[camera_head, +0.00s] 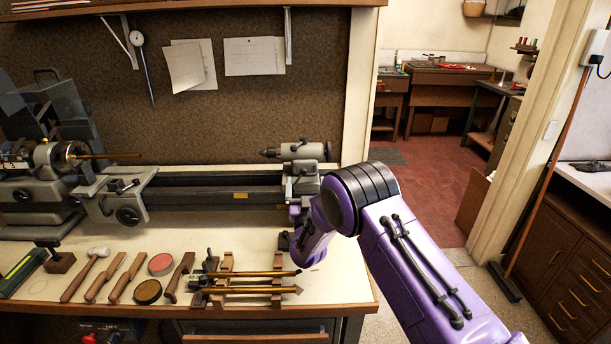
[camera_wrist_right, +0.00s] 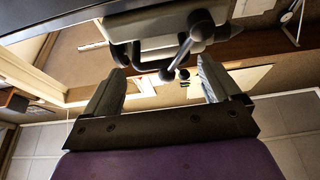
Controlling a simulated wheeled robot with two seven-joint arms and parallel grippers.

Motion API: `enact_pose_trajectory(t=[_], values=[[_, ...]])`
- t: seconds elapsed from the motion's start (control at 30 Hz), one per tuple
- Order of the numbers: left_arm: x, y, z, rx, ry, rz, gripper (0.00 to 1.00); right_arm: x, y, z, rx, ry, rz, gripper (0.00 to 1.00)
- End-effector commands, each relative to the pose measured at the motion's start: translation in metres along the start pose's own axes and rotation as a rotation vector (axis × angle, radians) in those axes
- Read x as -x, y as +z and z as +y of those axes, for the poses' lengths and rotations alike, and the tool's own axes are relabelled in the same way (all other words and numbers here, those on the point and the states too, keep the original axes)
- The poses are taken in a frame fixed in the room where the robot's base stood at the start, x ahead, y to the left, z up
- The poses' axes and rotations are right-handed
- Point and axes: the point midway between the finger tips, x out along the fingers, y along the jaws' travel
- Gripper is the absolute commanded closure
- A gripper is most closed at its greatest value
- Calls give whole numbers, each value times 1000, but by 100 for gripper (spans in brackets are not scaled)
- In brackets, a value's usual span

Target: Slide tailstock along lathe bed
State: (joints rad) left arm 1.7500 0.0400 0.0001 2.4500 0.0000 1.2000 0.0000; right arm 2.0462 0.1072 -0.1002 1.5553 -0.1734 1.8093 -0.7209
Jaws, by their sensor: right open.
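The grey tailstock (camera_head: 303,152) sits at the right end of the lathe bed (camera_head: 220,192) in the head view, its spindle pointing left. In the right wrist view the tailstock (camera_wrist_right: 150,27) shows at the top, with a ball-ended lever (camera_wrist_right: 186,52) hanging toward my fingers. My right gripper (camera_wrist_right: 160,78) is open with nothing between its fingers. It is close to the tailstock's lever, but I cannot tell whether they touch. In the head view my purple wrist is in front of the tailstock's lower part and mostly hides this gripper. My left gripper is in neither view.
The headstock (camera_head: 40,155) and carriage (camera_head: 115,190) stand on the left of the bed. A corkboard wall (camera_head: 230,110) rises behind the lathe. Floor is open beyond the doorway at right.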

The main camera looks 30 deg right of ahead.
Motion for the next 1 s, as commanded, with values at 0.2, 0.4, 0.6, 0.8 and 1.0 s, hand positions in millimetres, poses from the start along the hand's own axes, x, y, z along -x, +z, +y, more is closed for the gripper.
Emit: enact_pose_trajectory(t=[0.2,0.4,0.6,0.8,1.0], values=[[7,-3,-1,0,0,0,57,-18,0,1,1,0,0,9],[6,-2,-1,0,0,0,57,-18,0,1,1,0,0,9],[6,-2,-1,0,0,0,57,-18,0,1,1,0,0,71],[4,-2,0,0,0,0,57,-17,1,-1,1,2,0,75],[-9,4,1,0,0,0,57,-16,4,-16,3,9,1,76]])
